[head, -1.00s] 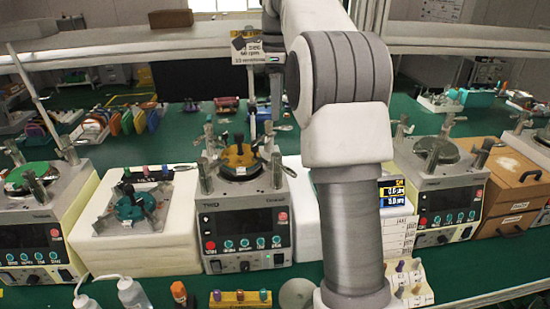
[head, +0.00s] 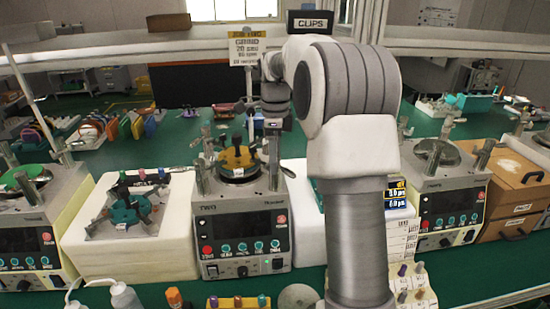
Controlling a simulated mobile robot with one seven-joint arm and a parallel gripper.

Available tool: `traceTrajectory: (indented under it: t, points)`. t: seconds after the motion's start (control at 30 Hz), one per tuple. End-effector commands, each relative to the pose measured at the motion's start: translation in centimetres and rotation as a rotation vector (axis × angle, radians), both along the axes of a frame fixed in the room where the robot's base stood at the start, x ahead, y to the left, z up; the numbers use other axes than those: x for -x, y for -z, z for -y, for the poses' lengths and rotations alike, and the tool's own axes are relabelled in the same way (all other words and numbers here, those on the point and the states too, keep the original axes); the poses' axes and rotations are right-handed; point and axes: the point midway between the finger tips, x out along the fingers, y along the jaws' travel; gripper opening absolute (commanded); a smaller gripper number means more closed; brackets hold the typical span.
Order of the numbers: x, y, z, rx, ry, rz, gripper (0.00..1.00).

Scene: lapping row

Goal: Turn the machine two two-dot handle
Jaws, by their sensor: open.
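Machine two (head: 240,228), a grey lapping machine marked TWO, stands in the middle of the head view. It has a dark panel, a red button and several teal knobs. On its top is a round plate with a yellow-orange piece (head: 237,158), with upright posts and levers (head: 207,150) around it. My gripper (head: 272,135) points down over the right rear of the machine top. It is open, small and dark in the picture, and its fingertips are hard to separate from the posts behind. I cannot make out the two-dot mark on any handle.
A white block with a teal fixture (head: 128,209) stands left of machine two. Other machines stand at far left (head: 38,232) and right (head: 448,205). A sign (head: 247,47) and a CLIPS box (head: 311,22) are behind.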

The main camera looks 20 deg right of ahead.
Motion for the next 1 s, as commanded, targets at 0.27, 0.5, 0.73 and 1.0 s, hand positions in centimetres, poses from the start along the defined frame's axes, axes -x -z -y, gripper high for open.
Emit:
traceTrajectory:
  t: [0.27, 0.5, 0.73, 1.0]
  points:
    - [0.01, -0.01, 0.01, 0.0, 0.0, 0.0, 0.42]
    - [0.01, -0.02, 0.02, -0.001, 0.0, -0.001, 0.0]
    - [0.02, -0.02, 0.02, 0.0, 0.0, -0.001, 0.0]
    - [0.04, -0.03, 0.02, 0.0, 0.001, -0.001, 0.0]
